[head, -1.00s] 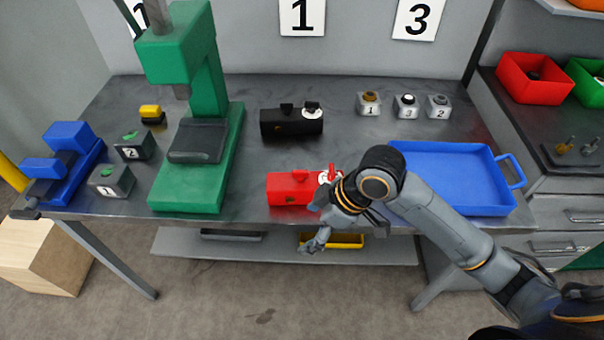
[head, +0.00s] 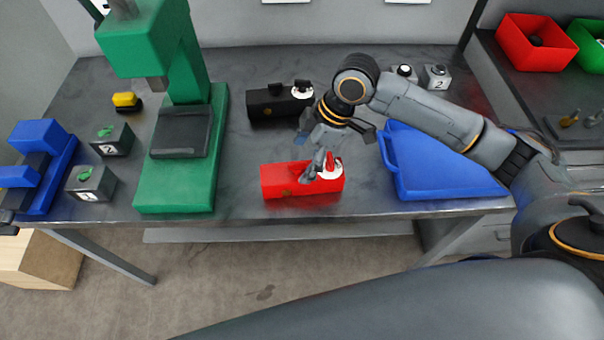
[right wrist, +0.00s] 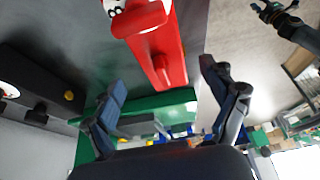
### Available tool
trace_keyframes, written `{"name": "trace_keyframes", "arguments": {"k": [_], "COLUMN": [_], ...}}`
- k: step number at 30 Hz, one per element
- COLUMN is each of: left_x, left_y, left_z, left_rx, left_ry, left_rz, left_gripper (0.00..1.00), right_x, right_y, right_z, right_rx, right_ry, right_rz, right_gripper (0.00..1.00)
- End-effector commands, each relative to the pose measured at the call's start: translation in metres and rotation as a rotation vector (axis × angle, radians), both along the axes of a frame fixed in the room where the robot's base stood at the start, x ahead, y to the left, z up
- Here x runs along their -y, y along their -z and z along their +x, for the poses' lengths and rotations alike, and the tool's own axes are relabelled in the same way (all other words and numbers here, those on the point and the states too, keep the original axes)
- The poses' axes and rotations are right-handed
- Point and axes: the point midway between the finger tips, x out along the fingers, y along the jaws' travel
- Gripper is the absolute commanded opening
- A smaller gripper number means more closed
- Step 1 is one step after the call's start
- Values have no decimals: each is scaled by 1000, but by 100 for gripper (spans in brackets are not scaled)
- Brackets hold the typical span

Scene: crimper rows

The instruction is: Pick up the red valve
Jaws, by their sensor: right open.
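The red valve (head: 280,181) lies on the grey bench near its front edge, right of the green press. It is a red block with a white dial and a red handle at its right end. My right gripper (head: 318,165) is open just above that end and hides part of the valve; contact cannot be told. In the right wrist view, the red valve (right wrist: 165,45) lies beyond the open fingers of the right gripper (right wrist: 170,95), with nothing between them. A dark claw-like part, apparently my left gripper (right wrist: 272,12), shows at the top right of that view.
A black valve (head: 277,102) lies behind the red one. The green press (head: 180,175) stands to the left, and a blue tray (head: 445,180) lies to the right under my right arm. Grey blocks, a yellow button and a blue vise (head: 38,140) are farther left.

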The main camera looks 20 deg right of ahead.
Motion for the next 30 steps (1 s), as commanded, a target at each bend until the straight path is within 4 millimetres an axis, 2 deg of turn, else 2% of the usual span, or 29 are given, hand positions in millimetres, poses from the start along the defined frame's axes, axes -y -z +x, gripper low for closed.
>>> {"name": "trace_keyframes", "arguments": {"k": [7, 12, 18, 24, 26, 30], "left_x": [1, 2, 2, 1, 1, 1], "left_y": [-8, -21, -23, -22, -22, -22], "left_z": [14, 26, 23, 19, 17, 16], "left_rx": [18, 39, 35, 27, 26, 23], "left_ry": [0, 1, 1, 1, 1, 1], "left_rz": [-1, -4, -3, -3, -3, -2], "left_gripper": [34, 34, 34, 34, 34, 34], "right_x": [-6, -12, -19, -18, -18, -18], "right_y": [17, 42, 59, 60, 60, 60], "right_z": [-1, -2, 0, 0, 0, 0], "right_rx": [-4, -3, 1, 2, 2, 2], "right_ry": [1, 0, -1, 0, 0, 0], "right_rz": [0, 1, 0, 0, 0, 0], "right_gripper": [85, 85, 85, 85, 75, 46]}}
